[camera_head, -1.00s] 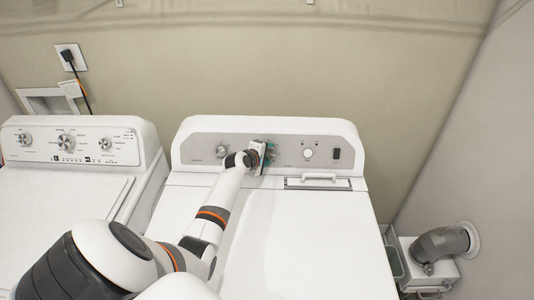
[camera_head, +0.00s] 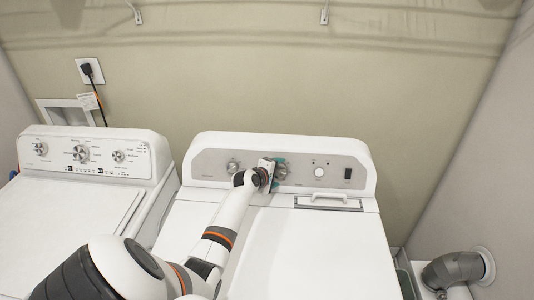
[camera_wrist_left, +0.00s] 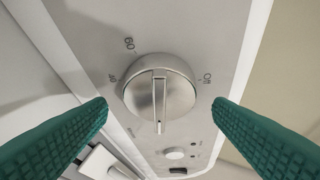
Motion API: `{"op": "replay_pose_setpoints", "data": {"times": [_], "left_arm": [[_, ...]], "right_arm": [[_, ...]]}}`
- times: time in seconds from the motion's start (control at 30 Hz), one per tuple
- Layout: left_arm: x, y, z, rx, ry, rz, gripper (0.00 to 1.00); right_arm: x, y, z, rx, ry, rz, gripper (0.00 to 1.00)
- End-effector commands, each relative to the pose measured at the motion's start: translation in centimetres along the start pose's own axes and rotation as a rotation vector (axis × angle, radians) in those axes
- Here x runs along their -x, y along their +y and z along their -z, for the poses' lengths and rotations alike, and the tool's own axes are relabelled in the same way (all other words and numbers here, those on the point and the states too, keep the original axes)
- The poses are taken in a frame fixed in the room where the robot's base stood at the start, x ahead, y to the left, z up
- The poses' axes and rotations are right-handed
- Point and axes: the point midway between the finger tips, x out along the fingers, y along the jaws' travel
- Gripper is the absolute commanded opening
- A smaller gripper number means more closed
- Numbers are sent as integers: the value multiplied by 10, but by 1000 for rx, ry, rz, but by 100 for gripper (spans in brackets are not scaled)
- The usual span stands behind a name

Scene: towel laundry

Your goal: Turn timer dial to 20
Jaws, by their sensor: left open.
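The timer dial (camera_wrist_left: 160,88) is a round silver knob with a raised grip bar, seen close up in the left wrist view. Markings "60", "40" and "Off" show around it, and its bar runs up and down in that picture. My left gripper (camera_wrist_left: 160,112) is open, with one green finger on each side of the dial and a gap to it. In the head view my left gripper (camera_head: 279,172) is at the dryer's control panel (camera_head: 215,164), and it largely hides the dial there. My right gripper is not in view.
The white dryer (camera_head: 300,240) has another knob (camera_head: 233,167) left of my gripper, plus a round button (camera_head: 319,172) and a dark switch (camera_head: 348,174) to the right. A white washer (camera_head: 60,215) stands at left. A grey vent duct (camera_head: 455,268) is at lower right.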

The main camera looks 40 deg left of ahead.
Motion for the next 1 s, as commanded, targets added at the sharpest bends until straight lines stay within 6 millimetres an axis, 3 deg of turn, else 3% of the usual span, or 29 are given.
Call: {"op": "replay_pose_setpoints", "data": {"times": [0.6, 1.0], "left_arm": [[96, 1, -1, -2, -3, 0, 75], [107, 0, -1, -2, -2, -1, 75]], "right_arm": [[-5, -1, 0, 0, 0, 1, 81], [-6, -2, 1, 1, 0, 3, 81]]}}
